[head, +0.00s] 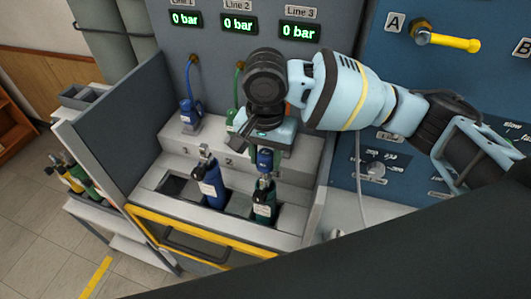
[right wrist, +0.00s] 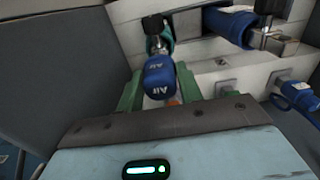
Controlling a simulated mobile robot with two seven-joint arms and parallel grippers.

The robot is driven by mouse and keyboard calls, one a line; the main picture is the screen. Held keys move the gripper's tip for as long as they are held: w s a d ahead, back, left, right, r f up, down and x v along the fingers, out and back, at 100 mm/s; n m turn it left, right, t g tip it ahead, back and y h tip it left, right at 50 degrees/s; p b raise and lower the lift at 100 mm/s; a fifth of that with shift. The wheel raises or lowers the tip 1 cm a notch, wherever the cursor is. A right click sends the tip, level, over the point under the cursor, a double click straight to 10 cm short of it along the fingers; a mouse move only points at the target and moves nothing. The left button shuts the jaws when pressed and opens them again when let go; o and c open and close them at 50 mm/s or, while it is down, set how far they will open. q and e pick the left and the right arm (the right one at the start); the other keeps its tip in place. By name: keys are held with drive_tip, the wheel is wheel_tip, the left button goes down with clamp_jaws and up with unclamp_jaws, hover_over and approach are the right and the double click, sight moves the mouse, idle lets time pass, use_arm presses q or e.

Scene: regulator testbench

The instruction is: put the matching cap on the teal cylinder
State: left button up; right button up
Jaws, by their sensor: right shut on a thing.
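The dark teal cylinder (head: 264,204) stands in a slot of the bench tray, with its valve at the top. My right gripper (head: 264,151) is above it, shut on a blue cap (head: 264,160). In the right wrist view the cap (right wrist: 159,80) is marked "Air" and sits between my green finger pads (right wrist: 158,92). The teal cylinder's valve (right wrist: 153,25) shows just beyond the cap. The cap looks apart from the cylinder, but I cannot tell the exact gap. My left gripper is not in view.
A blue cylinder (head: 211,184) stands in the slot to the left. An empty slot (head: 174,187) is at the far left. A grey side wall (head: 98,155) bounds the tray.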

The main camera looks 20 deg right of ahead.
drive_tip(key=shift+f, duration=1.65)
idle(0.8)
drive_tip(key=o, duration=1)
drive_tip(key=shift+o, duration=0.2)
drive_tip(key=shift+r, duration=3.9)
